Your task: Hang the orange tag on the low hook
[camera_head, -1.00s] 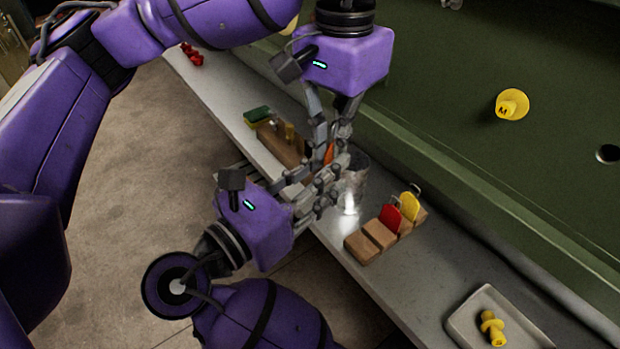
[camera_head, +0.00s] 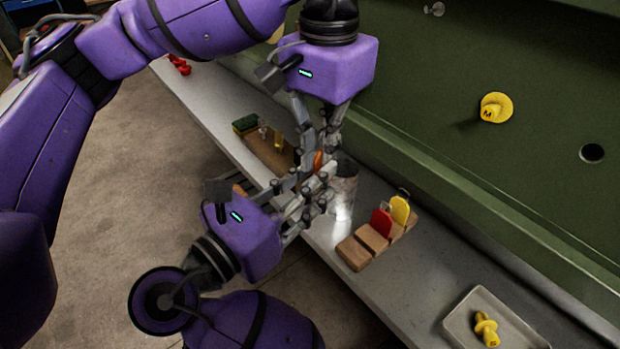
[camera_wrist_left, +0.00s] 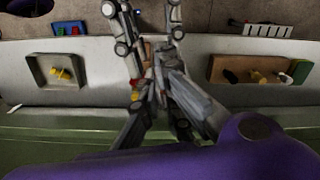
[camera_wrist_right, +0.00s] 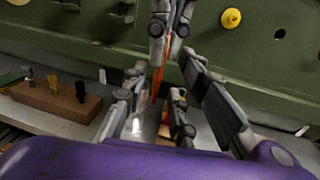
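The orange tag (camera_head: 319,160) is mostly hidden between my two grippers in the head view. In the right wrist view the tag (camera_wrist_right: 158,84) shows nearly edge-on as a thin strip hanging down from my left gripper. My left gripper (camera_head: 318,143) points down from above, with its fingers close together on the tag; they also show close together in the left wrist view (camera_wrist_left: 157,92). My right gripper (camera_wrist_right: 153,108) is open just below, its fingers apart on either side of the tag's lower part. A small grey hook-like piece (camera_head: 433,9) is on the green panel; which hook it is I cannot tell.
A metal cup (camera_head: 343,190) stands close beside the grippers. A wooden block (camera_head: 356,252) holds a red tag (camera_head: 381,222) and a yellow tag (camera_head: 400,210). A tray (camera_head: 461,320) holds a yellow plug (camera_head: 487,329). A yellow M piece (camera_head: 495,107) is on the panel.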

